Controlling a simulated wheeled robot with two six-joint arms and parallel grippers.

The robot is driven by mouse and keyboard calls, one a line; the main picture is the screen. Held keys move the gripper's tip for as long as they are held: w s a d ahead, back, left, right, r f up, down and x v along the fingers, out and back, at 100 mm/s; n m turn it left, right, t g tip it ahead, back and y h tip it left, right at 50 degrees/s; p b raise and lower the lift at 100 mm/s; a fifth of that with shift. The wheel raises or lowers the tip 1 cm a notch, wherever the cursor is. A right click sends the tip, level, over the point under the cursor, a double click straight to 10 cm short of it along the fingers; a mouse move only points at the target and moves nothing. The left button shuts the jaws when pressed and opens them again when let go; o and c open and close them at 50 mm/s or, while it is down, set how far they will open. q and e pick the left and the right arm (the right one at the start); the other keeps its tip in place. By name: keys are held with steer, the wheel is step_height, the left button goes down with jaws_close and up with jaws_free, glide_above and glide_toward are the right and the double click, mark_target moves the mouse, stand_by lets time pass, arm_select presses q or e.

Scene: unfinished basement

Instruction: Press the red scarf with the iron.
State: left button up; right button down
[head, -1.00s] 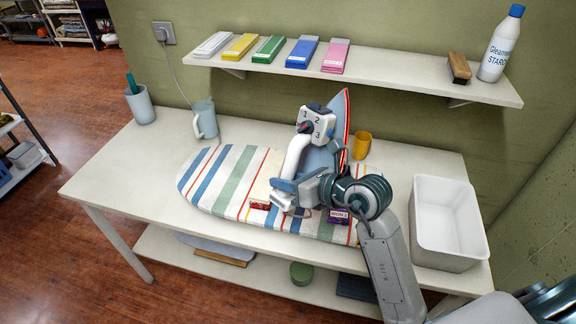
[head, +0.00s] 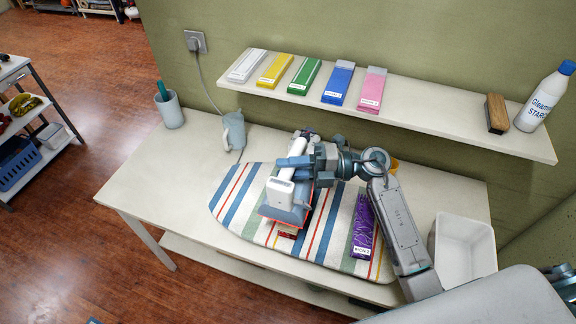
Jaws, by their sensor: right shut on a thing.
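My right gripper (head: 300,164) is shut on the handle of the iron (head: 287,203). The iron has a pale body and a blue-grey base with a red edge, and is roughly level over the striped ironing board (head: 235,200). The red scarf (head: 287,233) lies on the board beneath the iron. Only its near end shows; the rest is hidden. I cannot tell whether the iron's sole touches it. A purple scarf (head: 362,228) lies on the board to the right, apart from the iron. My left gripper is not in view.
A wall shelf (head: 430,116) holds several folded scarves, a brush (head: 497,113) and a starch bottle (head: 544,97). On the table stand a pen cup (head: 170,110), a grey jug (head: 232,130), a mostly hidden yellow cup (head: 393,165) and a white bin (head: 462,250).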

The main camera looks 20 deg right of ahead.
steer(key=shift+w+r, duration=0.1)
steer(key=shift+r, duration=0.3)
steer(key=shift+d+f, duration=0.1)
steer(key=shift+f, duration=0.05)
steer(key=shift+f+b, duration=0.35)
steer(key=shift+f, duration=0.05)
step_height(320, 180, down, 5)
steer(key=b, duration=0.3)
steer(key=shift+r, duration=0.1)
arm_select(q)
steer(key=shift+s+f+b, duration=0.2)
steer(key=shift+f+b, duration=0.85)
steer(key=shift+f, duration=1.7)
arm_select(e)
steer(key=shift+f, duration=1.4)
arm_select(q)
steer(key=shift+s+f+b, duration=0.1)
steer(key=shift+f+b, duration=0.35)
arm_select(e)
steer(key=shift+f, duration=0.55)
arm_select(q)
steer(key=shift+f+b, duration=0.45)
arm_select(e)
steer(key=shift+w+d, duration=0.5)
steer(key=shift+w, duration=0.2)
